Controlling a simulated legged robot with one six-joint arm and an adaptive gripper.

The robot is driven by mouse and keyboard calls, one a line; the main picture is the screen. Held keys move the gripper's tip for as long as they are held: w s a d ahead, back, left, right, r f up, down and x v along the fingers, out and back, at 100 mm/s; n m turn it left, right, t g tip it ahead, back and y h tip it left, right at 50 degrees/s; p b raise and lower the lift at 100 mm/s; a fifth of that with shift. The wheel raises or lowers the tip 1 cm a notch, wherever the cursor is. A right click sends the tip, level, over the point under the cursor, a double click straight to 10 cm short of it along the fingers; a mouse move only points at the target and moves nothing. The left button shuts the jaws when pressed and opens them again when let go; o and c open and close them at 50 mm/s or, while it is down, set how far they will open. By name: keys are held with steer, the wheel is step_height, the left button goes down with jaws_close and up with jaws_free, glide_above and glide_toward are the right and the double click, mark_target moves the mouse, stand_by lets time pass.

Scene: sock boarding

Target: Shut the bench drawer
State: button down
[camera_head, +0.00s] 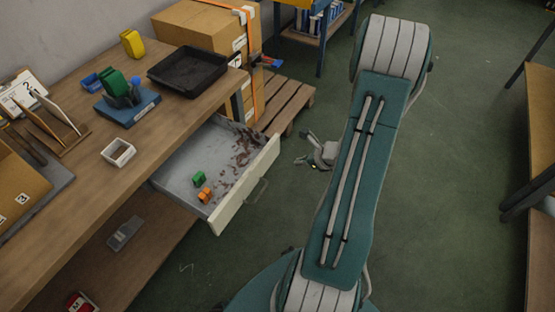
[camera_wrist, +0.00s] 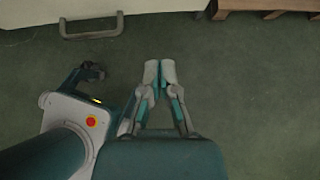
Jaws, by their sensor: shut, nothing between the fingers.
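The bench drawer (camera_head: 235,197) is pulled out from under the wooden bench top. It has a pale front and a grey handle (camera_head: 256,191). In the head view my gripper (camera_head: 309,160) is partly hidden behind my arm.
The bench top (camera_head: 190,119) carries a black tray (camera_head: 188,70), a blue holder (camera_head: 127,106) and a small white box (camera_head: 118,152). Boxes (camera_head: 205,30) on a pallet (camera_head: 287,101) stand behind the drawer. Green floor in front of the drawer is free, apart from my arm.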

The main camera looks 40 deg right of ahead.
mark_target(213, 137)
steer(key=x, duration=0.3)
steer(key=r+x, duration=0.1)
steer(key=x, duration=0.1)
steer(key=w+a+x, duration=0.1)
steer(key=x, duration=0.2)
steer(key=shift+w, duration=0.35)
steer(key=shift+w+a, duration=0.2)
steer(key=shift+w, duration=0.55)
steer(key=w+a, duration=0.3)
steer(key=w, duration=0.5)
steer(key=w+a, duration=0.3)
steer(key=w, duration=0.5)
steer(key=w+a, duration=0.3)
steer(key=w, duration=0.5)
steer(key=shift+w+a, duration=0.1)
steer(key=shift+w, duration=0.5)
